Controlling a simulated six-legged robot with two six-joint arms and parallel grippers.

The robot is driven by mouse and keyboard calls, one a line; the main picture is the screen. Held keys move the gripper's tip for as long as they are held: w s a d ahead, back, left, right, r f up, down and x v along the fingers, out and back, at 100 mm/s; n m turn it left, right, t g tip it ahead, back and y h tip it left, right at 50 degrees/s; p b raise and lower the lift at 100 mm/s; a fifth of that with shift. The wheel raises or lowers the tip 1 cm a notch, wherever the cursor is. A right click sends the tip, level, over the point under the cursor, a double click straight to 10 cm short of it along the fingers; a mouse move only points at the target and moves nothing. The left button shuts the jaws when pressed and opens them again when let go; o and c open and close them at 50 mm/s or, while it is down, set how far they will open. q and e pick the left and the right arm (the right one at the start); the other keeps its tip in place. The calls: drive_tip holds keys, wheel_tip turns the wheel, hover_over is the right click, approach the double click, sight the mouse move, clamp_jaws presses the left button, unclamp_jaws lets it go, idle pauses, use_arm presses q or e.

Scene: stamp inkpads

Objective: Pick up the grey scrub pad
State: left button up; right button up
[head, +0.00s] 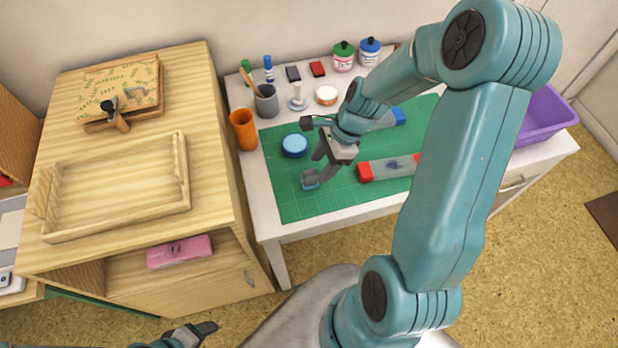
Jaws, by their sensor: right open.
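I cannot pick out the grey scrub pad with certainty. A small dark grey block (293,73) lies at the back of the white table, left of a red block (317,69), and may be it. My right gripper (309,152) is open and empty over the left part of the green mat (290,203), its fingers spread wide, just right of a round blue tin (294,145). The dark block is well behind it. My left gripper (192,335) shows only in part at the bottom edge, away from the table; its jaw state is unclear.
A long case with red ends (366,172) lies on the mat. An orange cup (243,130), a grey pen cup (267,102), a white stamp (297,100) and a round jar (326,95) stand behind. My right arm covers much of the table's right side.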

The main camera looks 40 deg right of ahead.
sight(310, 171)
drive_tip(key=x, duration=0.4)
drive_tip(key=w+x, duration=0.1)
drive_tip(key=x, duration=0.1)
drive_tip(key=shift+f, duration=0.15)
clamp_jaws()
drive_tip(key=shift+w+r, duration=0.1)
drive_tip(key=shift+r, duration=0.65)
wheel_tip(310, 171, up, 19)
drive_tip(key=p, duration=0.2)
drive_tip(key=shift+f, duration=0.2)
